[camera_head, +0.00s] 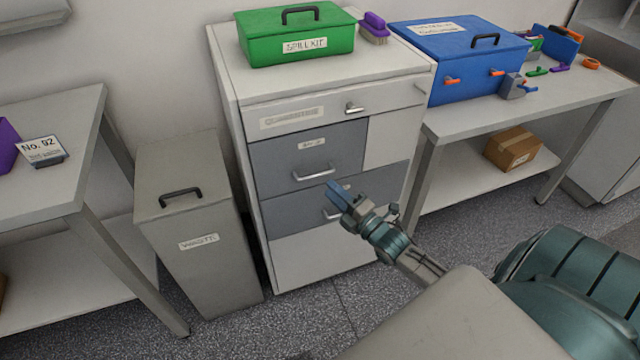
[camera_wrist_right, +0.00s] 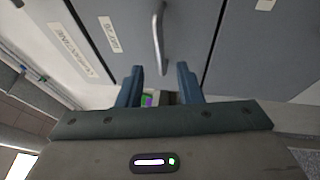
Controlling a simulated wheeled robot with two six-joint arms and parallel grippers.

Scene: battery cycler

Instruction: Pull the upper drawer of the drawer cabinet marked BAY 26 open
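The drawer cabinet (camera_head: 249,155) stands in the middle of the head view. Its upper grey drawer (camera_head: 273,158) carries a small label that seems to read BAY 26, with a bar handle (camera_head: 311,175). It looks shut. The lower grey drawer (camera_head: 285,217) is also shut, its handle partly behind my gripper. My right gripper (camera_head: 337,190) is in front of the cabinet, overlapping the lower drawer in the picture. In the right wrist view its blue fingers are apart and empty, with the upper drawer's handle (camera_wrist_right: 160,38) ahead, roughly between them. My left gripper is not in view.
Above is a shut drawer marked QUARANTINE (camera_head: 290,116). A green spill kit (camera_head: 290,35) and a purple brush (camera_head: 375,28) sit on top. A grey waste bin (camera_head: 205,240) stands left. A bench (camera_head: 460,125) with a blue case (camera_head: 455,55) stands right.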

